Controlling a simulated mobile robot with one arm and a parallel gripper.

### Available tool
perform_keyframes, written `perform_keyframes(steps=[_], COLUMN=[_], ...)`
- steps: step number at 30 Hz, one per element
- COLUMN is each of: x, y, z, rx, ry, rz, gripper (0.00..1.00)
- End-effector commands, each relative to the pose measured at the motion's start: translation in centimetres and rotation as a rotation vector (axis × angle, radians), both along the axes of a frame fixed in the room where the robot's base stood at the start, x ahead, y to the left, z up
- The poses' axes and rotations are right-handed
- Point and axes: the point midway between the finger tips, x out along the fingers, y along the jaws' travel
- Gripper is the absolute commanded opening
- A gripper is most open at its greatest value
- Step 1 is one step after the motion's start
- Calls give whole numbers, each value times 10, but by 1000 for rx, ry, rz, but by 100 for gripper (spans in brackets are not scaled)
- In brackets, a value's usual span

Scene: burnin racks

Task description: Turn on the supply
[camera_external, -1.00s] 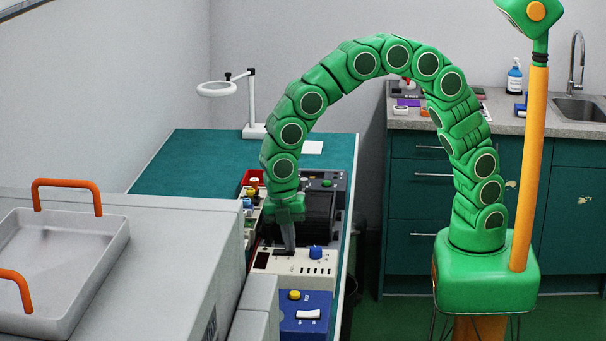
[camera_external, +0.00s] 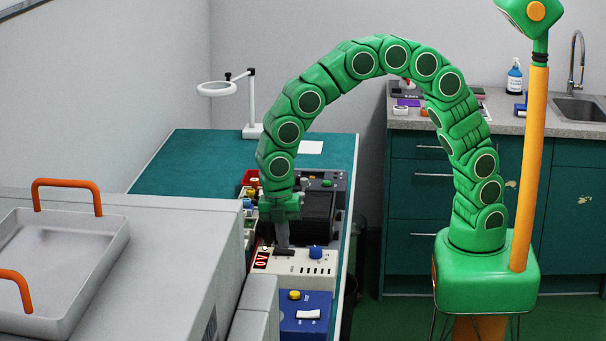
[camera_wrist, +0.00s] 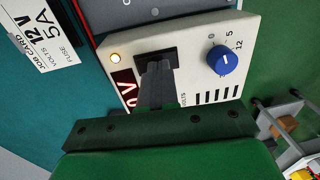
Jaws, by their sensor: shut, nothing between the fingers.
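The supply is a cream box (camera_external: 318,283) on the bench, with a blue knob (camera_external: 315,252) and a row of dark slots. Its display (camera_external: 261,259) glows red.
A blue box (camera_external: 303,326) with a yellow knob and a white rocker stands in front of the supply. A dark device (camera_external: 320,208) stands behind it. A grey machine (camera_external: 170,260) closes off the left. The teal bench top (camera_external: 190,165) is mostly clear at the back.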

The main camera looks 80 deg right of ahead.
Motion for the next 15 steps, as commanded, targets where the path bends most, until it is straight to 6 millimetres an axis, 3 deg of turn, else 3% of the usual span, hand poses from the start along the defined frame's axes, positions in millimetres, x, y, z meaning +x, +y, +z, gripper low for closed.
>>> perform_keyframes(steps=[10,15], x=[0,-1], y=[0,0], z=[1,16], rx=[-1,1], ry=[1,-2], rz=[0,1], gripper=[0,0])
